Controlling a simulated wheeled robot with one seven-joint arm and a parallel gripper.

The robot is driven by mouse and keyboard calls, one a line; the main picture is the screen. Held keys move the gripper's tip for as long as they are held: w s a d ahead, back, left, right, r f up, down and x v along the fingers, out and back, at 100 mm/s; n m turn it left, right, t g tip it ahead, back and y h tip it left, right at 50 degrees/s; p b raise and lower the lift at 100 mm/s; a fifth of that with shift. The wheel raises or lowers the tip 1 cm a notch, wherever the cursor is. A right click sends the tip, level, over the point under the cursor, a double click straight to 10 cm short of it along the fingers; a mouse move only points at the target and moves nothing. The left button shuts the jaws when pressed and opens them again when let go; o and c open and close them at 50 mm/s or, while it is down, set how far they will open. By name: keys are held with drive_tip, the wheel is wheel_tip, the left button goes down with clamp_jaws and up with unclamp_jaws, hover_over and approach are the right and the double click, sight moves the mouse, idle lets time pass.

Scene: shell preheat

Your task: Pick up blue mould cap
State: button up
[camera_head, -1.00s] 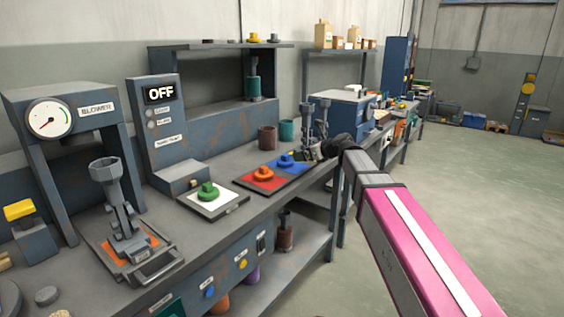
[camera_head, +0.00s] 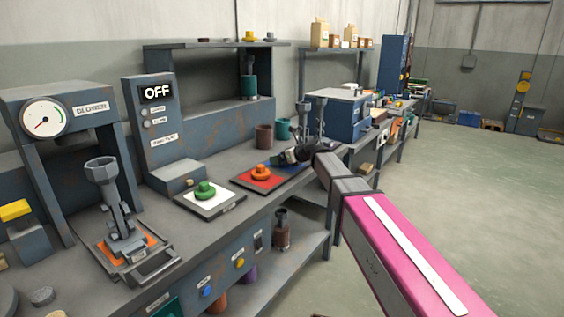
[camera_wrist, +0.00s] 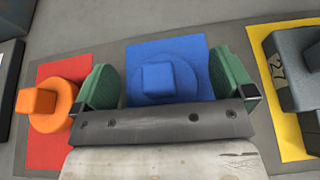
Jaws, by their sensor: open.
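The blue mould cap (camera_wrist: 157,78), a round disc with a square knob, sits on a blue mat (camera_wrist: 197,48) in the wrist view. My gripper (camera_wrist: 163,82) is open, with one green finger pad on each side of the cap. I cannot tell whether the pads touch it. In the head view my gripper (camera_head: 283,157) is low over the blue mat and hides the blue cap.
An orange cap (camera_head: 260,173) on a red mat and a green cap (camera_head: 204,190) on a white mat lie to the left. A grey metal part (camera_wrist: 296,68) stands on a yellow mat to the right. Brown (camera_head: 264,137) and teal (camera_head: 282,128) cups stand behind.

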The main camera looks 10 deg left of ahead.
drive_tip(key=c, duration=0.9)
